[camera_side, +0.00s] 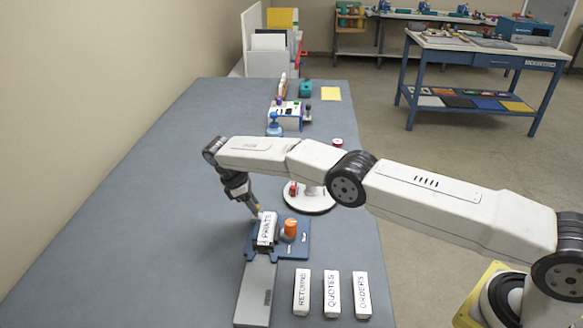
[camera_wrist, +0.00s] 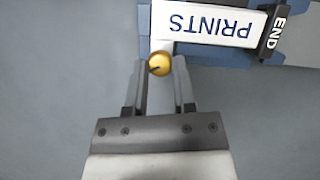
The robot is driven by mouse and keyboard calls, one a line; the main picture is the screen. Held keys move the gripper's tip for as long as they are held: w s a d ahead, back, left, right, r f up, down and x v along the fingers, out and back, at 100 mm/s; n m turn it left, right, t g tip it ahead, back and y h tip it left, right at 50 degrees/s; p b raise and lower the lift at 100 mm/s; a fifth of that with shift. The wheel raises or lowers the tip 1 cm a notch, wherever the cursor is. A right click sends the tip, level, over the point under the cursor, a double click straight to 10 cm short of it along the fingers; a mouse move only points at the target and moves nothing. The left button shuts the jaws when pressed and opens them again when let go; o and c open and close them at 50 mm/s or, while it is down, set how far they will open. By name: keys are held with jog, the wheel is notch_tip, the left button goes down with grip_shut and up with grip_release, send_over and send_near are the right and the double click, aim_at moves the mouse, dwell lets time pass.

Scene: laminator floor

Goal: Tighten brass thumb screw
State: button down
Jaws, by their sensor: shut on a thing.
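The brass thumb screw (camera_wrist: 159,64) shows in the wrist view as a round gold head with a dark mark on it. It sits just below the white block labelled PRINTS (camera_wrist: 208,23). My gripper (camera_wrist: 159,72) has its two fingers on either side of the screw head, shut on it. In the side view my gripper (camera_side: 257,212) points down at the left side of the PRINTS block (camera_side: 267,229), which rests on the blue fixture (camera_side: 297,252). The screw is mostly hidden by the fingertips there.
An orange knob (camera_side: 290,229) stands on the fixture. A grey rail (camera_side: 256,292) runs toward the front. White blocks RETURNS (camera_side: 302,292), QUOTES (camera_side: 332,294) and ORDERS (camera_side: 362,295) lie to the right. A black END piece (camera_wrist: 271,33) adjoins PRINTS. The table's left side is clear.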

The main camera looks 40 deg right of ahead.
jog(key=shift+m, duration=0.3)
dwell(0.5)
dwell(0.3)
jog(key=shift+c, duration=2.1)
grip_release()
jog(key=shift+r, duration=0.15)
jog(key=shift+r, duration=1.25)
jog(key=shift+s+r, duration=0.2)
jog(key=shift+r, duration=0.25)
jog(key=s+d+r, duration=0.2)
jog(key=s+r, duration=0.7)
jog(key=s, duration=0.4)
jog(key=shift+s+r, duration=0.15)
jog(key=shift+s, duration=0.1)
